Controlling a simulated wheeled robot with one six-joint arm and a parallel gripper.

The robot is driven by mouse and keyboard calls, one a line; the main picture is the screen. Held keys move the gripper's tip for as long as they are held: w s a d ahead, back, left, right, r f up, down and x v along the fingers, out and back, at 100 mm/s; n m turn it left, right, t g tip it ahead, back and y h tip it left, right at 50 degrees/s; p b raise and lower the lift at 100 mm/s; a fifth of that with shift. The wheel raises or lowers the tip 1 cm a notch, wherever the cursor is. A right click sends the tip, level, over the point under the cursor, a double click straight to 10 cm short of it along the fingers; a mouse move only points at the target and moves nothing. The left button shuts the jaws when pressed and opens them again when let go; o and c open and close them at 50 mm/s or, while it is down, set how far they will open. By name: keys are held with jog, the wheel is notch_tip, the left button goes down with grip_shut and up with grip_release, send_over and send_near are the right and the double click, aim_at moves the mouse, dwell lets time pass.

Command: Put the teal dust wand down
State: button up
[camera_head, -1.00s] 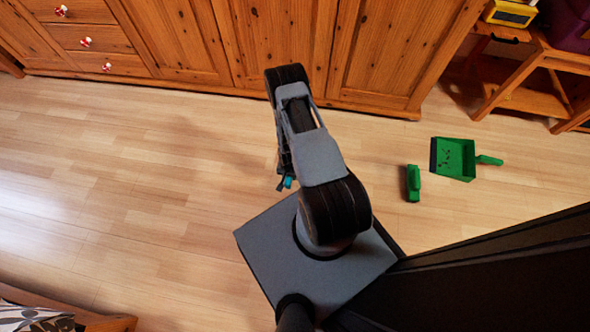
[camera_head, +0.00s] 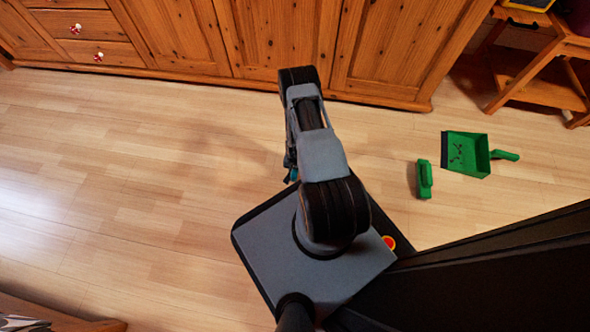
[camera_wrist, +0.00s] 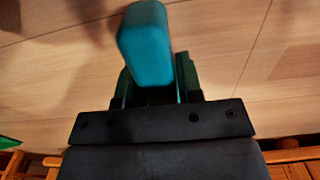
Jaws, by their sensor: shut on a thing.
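The teal dust wand (camera_wrist: 146,45) is between the fingers of my gripper (camera_wrist: 158,85) in the wrist view. Its blunt teal end points up in that picture, with wooden floor behind it. My gripper is shut on it. In the head view my gripper (camera_head: 291,168) is a small dark shape at the left of my arm, mostly hidden by the arm links.
A green dustpan (camera_head: 467,154) with dark bits in it lies on the floor at the right, beside a green brush (camera_head: 424,179). Wooden cabinets (camera_head: 279,45) line the back. A wooden shelf stand (camera_head: 535,85) is at the upper right. The floor (camera_head: 130,180) at left is clear.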

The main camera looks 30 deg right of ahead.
jog(key=o, duration=1)
jog(key=shift+r, duration=0.1)
